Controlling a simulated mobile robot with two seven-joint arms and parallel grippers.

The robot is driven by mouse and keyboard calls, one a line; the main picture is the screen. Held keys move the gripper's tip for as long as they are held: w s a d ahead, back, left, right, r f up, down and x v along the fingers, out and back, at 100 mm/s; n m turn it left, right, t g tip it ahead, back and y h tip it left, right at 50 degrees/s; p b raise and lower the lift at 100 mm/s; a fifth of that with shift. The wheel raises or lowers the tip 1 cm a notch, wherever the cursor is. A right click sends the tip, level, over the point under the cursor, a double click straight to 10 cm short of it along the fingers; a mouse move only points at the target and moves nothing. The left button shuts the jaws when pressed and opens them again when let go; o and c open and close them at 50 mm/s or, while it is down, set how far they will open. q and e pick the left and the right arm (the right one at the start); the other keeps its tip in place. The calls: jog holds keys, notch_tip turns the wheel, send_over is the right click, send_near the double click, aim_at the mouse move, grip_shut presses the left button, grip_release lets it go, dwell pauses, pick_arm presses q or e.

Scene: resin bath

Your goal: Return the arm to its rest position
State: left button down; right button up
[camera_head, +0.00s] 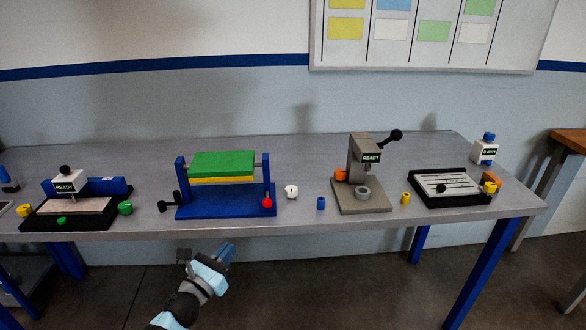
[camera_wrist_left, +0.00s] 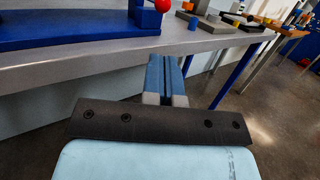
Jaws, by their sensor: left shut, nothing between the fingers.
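My left arm comes in from the bottom of the head view. Its gripper (camera_head: 228,250) is in front of the table's front edge and below the tabletop, clear of everything on it. In the left wrist view the gripper's two blue fingers (camera_wrist_left: 165,75) lie together, shut with nothing between them. The table (camera_head: 310,205) has a grey top and blue legs. My right gripper is in neither view.
On the table stand a blue stand with green and yellow blocks (camera_head: 225,210), a grey press (camera_head: 360,205), a black-framed tray (camera_head: 450,199), and a white-headed device on a black base (camera_head: 90,221). Open floor (camera_head: 330,290) lies in front.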

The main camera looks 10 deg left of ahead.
pick_arm(q)
jog(key=s+d+f+m+g+y, duration=0.1)
jog(key=s+d+f+m+g, duration=0.3)
jog(key=s+m, duration=0.65)
jog(key=s+d+f+m+g+y, duration=0.1)
jog(key=s+f+m, duration=0.55)
jog(key=m, duration=0.75)
jog(key=s+d+f+m+g+y, duration=0.1)
jog(key=s+d+f+m+g, duration=0.3)
jog(key=s+m, duration=0.65)
notch_tip(320, 180, up, 14)
jog(key=a+p, duration=0.1)
jog(key=p, duration=1.7)
jog(key=shift+w+a+f+m+t, duration=0.15)
jog(key=shift+a+m+t, duration=0.15)
jog(key=shift+a+t, duration=0.1)
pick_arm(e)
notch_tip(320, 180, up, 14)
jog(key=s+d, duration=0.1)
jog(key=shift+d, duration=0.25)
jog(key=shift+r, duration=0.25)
